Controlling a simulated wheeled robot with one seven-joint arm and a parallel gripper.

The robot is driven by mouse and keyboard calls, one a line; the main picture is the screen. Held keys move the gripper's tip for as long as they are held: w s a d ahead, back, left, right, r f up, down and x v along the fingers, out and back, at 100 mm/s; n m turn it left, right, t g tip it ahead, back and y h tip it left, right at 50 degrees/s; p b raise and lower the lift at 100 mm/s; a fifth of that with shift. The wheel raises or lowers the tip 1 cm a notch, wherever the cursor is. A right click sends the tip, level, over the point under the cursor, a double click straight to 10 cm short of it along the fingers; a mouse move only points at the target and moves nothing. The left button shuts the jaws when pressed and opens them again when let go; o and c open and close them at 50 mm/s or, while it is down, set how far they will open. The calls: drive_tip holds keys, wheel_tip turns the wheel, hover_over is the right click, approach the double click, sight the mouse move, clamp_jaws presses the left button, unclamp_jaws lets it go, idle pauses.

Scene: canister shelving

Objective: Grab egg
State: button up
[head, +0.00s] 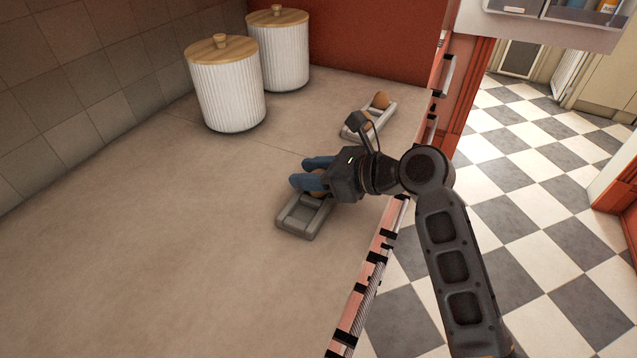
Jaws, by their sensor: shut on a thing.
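My gripper (306,172) is at the near grey tray (293,232) on the counter, its blue fingers shut on a brown egg (318,193). Only a small part of this egg shows between and below the fingers. I cannot tell whether the egg still touches the tray. The near part of this tray is empty. A second grey tray (386,119) lies farther back. It holds a brown egg (381,100) at its far end and another brown egg (365,121) partly hidden behind my gripper's bracket.
Two white ribbed canisters with wooden lids, one nearer (228,92) and one farther (279,52), stand at the back left by the tiled wall. The counter (150,240) is clear at left and front. Its edge drops to drawers with handles at right.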

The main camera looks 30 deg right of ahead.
drive_tip(key=shift+c, duration=0.7)
